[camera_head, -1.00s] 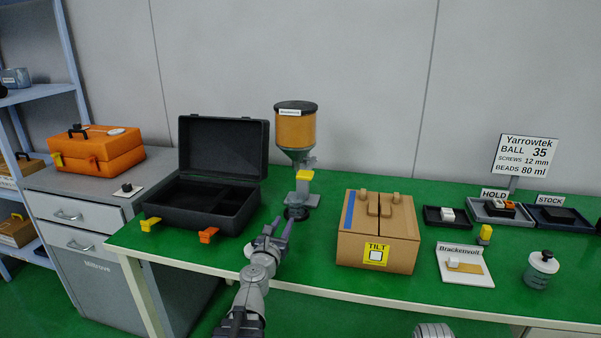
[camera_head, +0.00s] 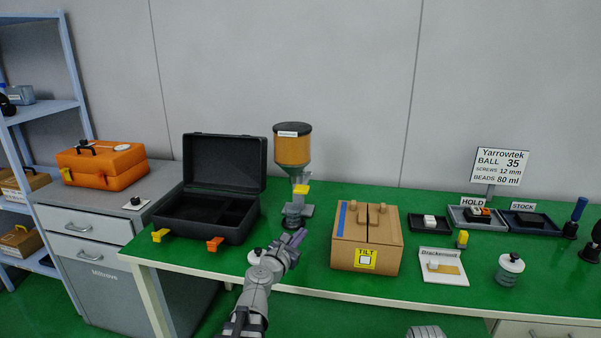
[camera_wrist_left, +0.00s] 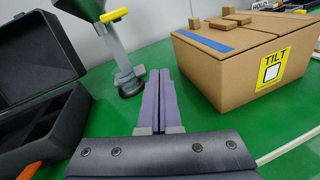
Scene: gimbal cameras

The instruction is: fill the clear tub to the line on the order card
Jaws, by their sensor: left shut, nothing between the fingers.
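The order card (camera_head: 499,166) stands at the back right and reads "Yarrowtek, BALL 35, SCREWS 12 mm, BEADS 80 ml". A hopper (camera_head: 293,150) of orange-brown contents stands on a dispenser with a yellow lever (camera_head: 300,189); the lever also shows in the wrist view (camera_wrist_left: 114,15). I cannot tell whether either is the clear tub. My left gripper (camera_head: 298,237) is shut and empty, in front of the dispenser, apart from it. My right gripper is out of view.
An open black case (camera_head: 208,220) lies left of the dispenser. A cardboard box (camera_head: 367,240) marked TILT stands right of my left gripper. Small trays, including HOLD (camera_head: 477,219) and STOCK (camera_head: 535,223), line the back right.

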